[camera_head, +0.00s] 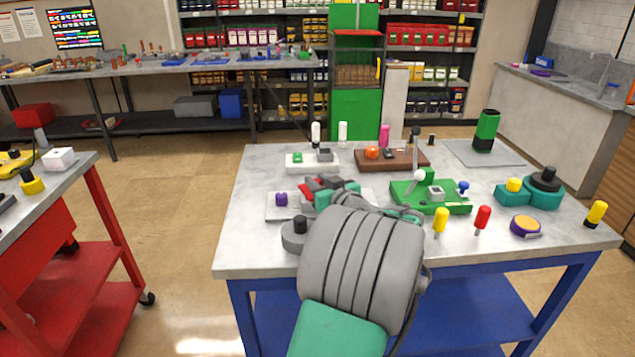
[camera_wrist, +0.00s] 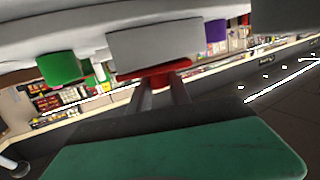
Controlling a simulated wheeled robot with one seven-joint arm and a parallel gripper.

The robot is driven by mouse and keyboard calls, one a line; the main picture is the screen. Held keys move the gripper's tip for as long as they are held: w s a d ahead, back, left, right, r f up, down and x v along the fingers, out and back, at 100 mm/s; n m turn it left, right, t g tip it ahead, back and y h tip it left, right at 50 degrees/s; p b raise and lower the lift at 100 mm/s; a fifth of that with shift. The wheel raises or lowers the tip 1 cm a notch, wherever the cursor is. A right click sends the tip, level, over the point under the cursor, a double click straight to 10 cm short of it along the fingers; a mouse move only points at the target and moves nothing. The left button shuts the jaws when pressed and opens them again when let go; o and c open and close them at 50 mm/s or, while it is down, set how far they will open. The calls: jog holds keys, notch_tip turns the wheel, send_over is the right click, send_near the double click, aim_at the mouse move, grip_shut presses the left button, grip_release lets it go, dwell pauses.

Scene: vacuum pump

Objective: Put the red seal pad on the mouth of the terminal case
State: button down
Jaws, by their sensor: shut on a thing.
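The red seal pad (camera_wrist: 155,76) is in my gripper (camera_wrist: 163,88), which is shut on it. The wrist view looks upside down, with the table side at the top. There the pad lies right against the mouth side of a grey block (camera_wrist: 155,45), which I take for the terminal case; I cannot tell whether they touch. In the head view my gripper (camera_head: 320,187) is over the near-left white plate (camera_head: 275,211), and my arm hides much of that spot. A little red shows there among grey and teal parts.
A purple knob (camera_head: 281,198) stands on the plate's left, and a green block (camera_wrist: 60,68) flanks the case. A dark-topped grey disc (camera_head: 295,240) is close in front. A green board with a lever (camera_head: 440,205) lies right. The table's front right is partly clear.

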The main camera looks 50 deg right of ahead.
jog(key=shift+f, duration=0.2)
jog(key=c, duration=1.2)
grip_release()
jog(key=shift+r, duration=0.2)
jog(key=shift+s+a, duration=0.1)
jog(key=shift+s, duration=0.15)
jog(key=b+v, duration=0.1)
jog(key=v, duration=1)
jog(key=shift+s+a+r, duration=0.1)
jog(key=shift+s+a, duration=0.05)
jog(key=shift+s, duration=0.05)
